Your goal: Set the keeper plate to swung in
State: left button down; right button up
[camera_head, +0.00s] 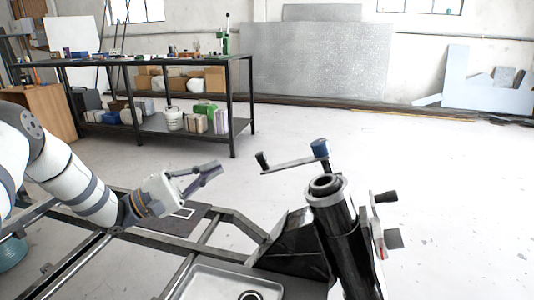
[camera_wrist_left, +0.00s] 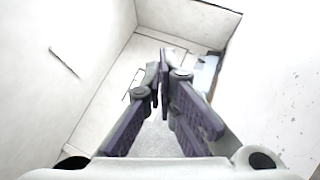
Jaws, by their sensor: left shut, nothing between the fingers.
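A black upright cylinder (camera_head: 345,240) with a pale collar (camera_head: 325,188) stands at the right of the frame in the head view. A crank arm with a blue knob (camera_head: 320,148) shows just above it. A small grey plate (camera_head: 393,238) sticks out at its right side, beside a bracket with a black handle (camera_head: 387,196); I cannot tell for sure whether this is the keeper plate or how it is swung. My left gripper (camera_head: 212,172) is shut and empty, left of the cylinder and apart from it. The wrist view shows its fingers (camera_wrist_left: 163,80) together. My right gripper is out of view.
A metal tray (camera_head: 205,285) holding a dark ring (camera_head: 250,295) lies at the front. A metal frame (camera_head: 235,222) runs beneath my left arm. A workbench (camera_head: 150,60) with shelves stands at the back left. The floor between bench and cylinder is clear.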

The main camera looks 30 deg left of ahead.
pick_arm(q)
jog(key=w+d+r+p, duration=0.1)
jog(key=w+d+r, duration=0.2)
jog(key=d, duration=0.4)
jog(key=shift+w+d+r, duration=0.25)
jog(key=shift+d+r, duration=0.05)
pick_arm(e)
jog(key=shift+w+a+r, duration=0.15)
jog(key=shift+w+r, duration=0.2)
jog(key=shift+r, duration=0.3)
pick_arm(q)
jog(key=shift+s+d+y, duration=0.1)
jog(key=shift+y, duration=0.2)
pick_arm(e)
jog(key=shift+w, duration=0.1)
